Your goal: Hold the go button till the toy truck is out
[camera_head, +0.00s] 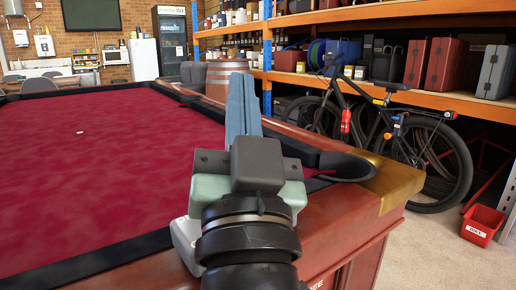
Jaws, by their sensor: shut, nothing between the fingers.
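My gripper (241,80) reaches out over the near corner of a pool table (90,178) with red cloth. Its two blue fingers are together, shut, with nothing seen between them. I see no go button and no toy truck that I can make out. My arm's end covers part of the table's wooden rail, so anything under or behind it is hidden. Partial lettering shows low on the table's wooden side, to the right of my arm, but I cannot read it whole.
A small white object (80,132) lies on the cloth. A dark bicycle (438,158) leans by the orange shelving (430,96) at right. A red bin (482,224) stands on the floor. A barrel (218,89) stands behind the table.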

